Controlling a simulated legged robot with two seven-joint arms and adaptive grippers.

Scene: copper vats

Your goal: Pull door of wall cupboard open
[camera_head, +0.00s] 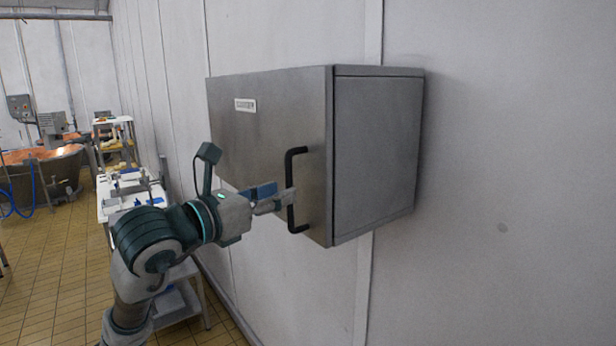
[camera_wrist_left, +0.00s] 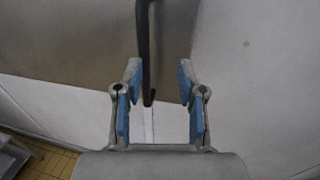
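The grey metal wall cupboard (camera_head: 375,150) hangs on the white wall. Its door (camera_head: 262,120) faces left in the head view and looks closed, with a small label near the top. A black bar handle (camera_head: 297,152) stands upright near the door's right edge. My left gripper (camera_head: 276,196) is at the lower half of the handle. In the left wrist view the gripper (camera_wrist_left: 157,84) is open, its blue-padded fingers apart, with the handle (camera_wrist_left: 144,45) between them. Gaps show on both sides, so the fingers do not grip it. My right gripper is not in view.
White tables (camera_head: 130,192) with items stand along the wall at the left, behind my left arm. A copper vat (camera_head: 40,165) is at the far left. The tiled floor (camera_head: 60,265) at the left is clear. Bare wall (camera_head: 520,180) is to the right.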

